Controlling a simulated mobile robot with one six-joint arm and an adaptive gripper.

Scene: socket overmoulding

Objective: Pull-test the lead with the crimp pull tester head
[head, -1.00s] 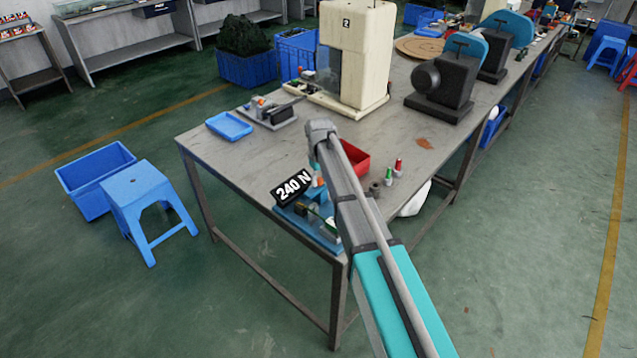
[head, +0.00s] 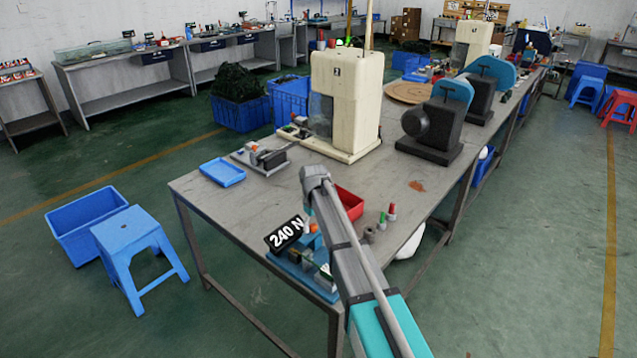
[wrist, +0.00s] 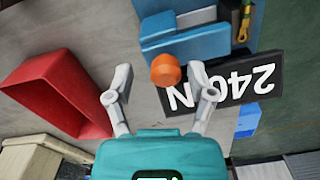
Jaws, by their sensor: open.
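The blue crimp pull tester (head: 285,264) stands at the near corner of the workbench, with a black display (head: 284,234) reading "240 N". In the wrist view its blue body (wrist: 190,40) is at the top and the display (wrist: 262,77) appears upside down. An orange knob (wrist: 166,69) on the tester lies between and just beyond the fingertips of my gripper (wrist: 160,80). My gripper is open, one finger each side of the knob, with nothing held. A small yellow part (wrist: 245,22) shows at the tester's far end; I cannot tell whether it is the lead. My arm partly hides the tester in the head view.
A red bin (head: 349,204) sits beside my arm, with small red and green bottles (head: 387,215) to its right. A cream machine (head: 345,100) and dark grey machines (head: 432,128) stand farther back. A blue tray (head: 222,172) lies on the left. The front left bench top is mostly clear.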

